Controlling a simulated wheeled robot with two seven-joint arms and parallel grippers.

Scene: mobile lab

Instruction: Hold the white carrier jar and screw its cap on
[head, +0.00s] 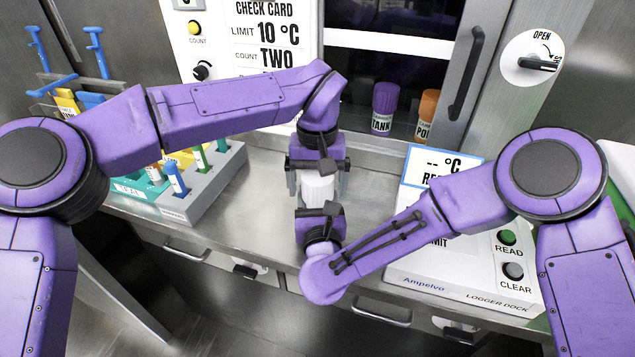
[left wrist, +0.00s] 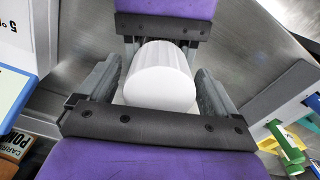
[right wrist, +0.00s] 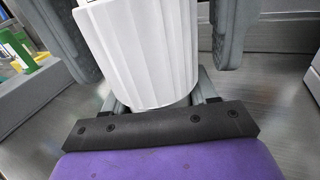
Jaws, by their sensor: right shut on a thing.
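The white ribbed cap (right wrist: 145,55) shows close up in the right wrist view and covers nearly all of the white jar below it. Its round white top (left wrist: 160,88) is in the left wrist view, and it is a small white shape (head: 318,188) in the head view. My left gripper (head: 318,184) is open, with a finger on each side of the cap and gaps between. My right gripper (head: 320,206) comes from the front and is shut on the carrier jar. Its fingertips are hidden behind the cap. I cannot tell how the cap sits on the jar.
A grey rack (head: 210,185) with coloured tubes stands to the left. The white logger dock (head: 460,275) stands to the right. A purple-capped jar (head: 384,108) and an orange-capped jar (head: 427,115) stand at the back. Bare steel counter (head: 255,215) lies between rack and grippers.

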